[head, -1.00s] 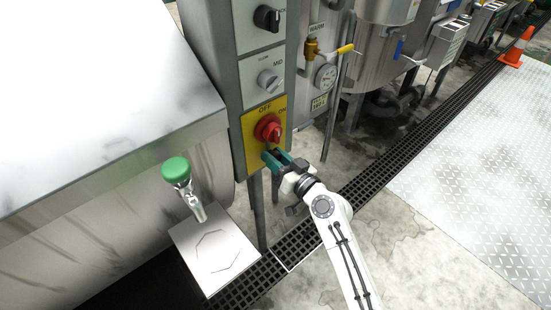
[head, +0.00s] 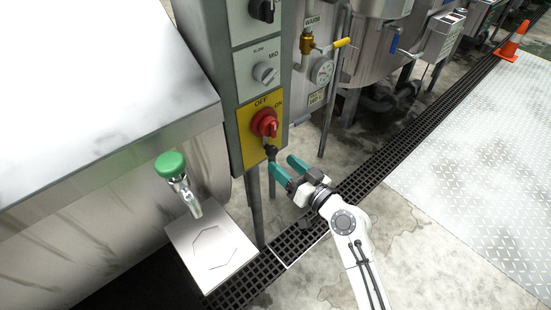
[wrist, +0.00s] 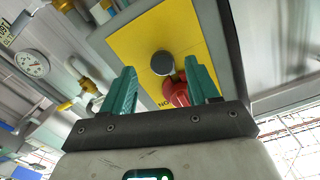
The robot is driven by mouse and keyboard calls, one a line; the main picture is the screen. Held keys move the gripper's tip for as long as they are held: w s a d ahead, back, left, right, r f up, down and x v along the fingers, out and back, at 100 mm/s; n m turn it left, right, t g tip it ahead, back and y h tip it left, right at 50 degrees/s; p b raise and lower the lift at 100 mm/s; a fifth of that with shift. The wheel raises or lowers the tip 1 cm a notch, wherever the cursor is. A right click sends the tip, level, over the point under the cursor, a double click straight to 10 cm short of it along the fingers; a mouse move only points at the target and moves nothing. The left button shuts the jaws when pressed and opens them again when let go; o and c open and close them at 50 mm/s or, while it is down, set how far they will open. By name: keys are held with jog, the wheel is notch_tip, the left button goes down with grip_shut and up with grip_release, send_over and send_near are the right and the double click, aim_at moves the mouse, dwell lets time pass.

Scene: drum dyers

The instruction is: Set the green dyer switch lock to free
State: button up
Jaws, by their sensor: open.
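The red rotary switch (head: 264,123) sits on a yellow plate (head: 246,141) marked OFF and ON, low on the grey control column. A small dark round knob (head: 270,150), which looks like the switch lock, sticks out below it. In the wrist view, the dark knob (wrist: 162,62) shows end-on beside the red switch (wrist: 177,94), which one finger partly hides. My gripper (head: 281,164) is open and empty in front of the plate's lower edge, with its teal fingers apart. I cannot read the lock's setting.
A green-topped handle (head: 170,164) stands by the large steel vessel (head: 90,170) at left. Black and grey dials sit above the switch. A yellow-handled valve (head: 342,43) and gauge are behind the column. A floor grate (head: 373,175) runs below; open floor lies right.

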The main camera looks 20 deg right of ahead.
jog(key=v, duration=0.5)
jog(key=shift+b, duration=0.4)
jog(key=s+a+f+n+g+h+p, duration=0.1)
jog(key=s+f+g+p, duration=0.1)
jog(key=s+f+g, duration=0.4)
jog(key=s+a+f+n+g+p, duration=0.15)
jog(key=s+g, duration=0.25)
jog(key=s, duration=0.4)
jog(key=s+d+m+g+h+p, duration=0.2)
jog(key=s+d+g, duration=0.4)
jog(key=s, duration=0.9)
jog(key=d+m+h, duration=0.1)
jog(key=h, duration=0.1)
jog(key=shift+d+r+h, duration=0.25)
jog(key=shift+r+h, duration=0.05)
jog(key=shift+h, duration=0.1)
jog(key=shift+w, duration=0.1)
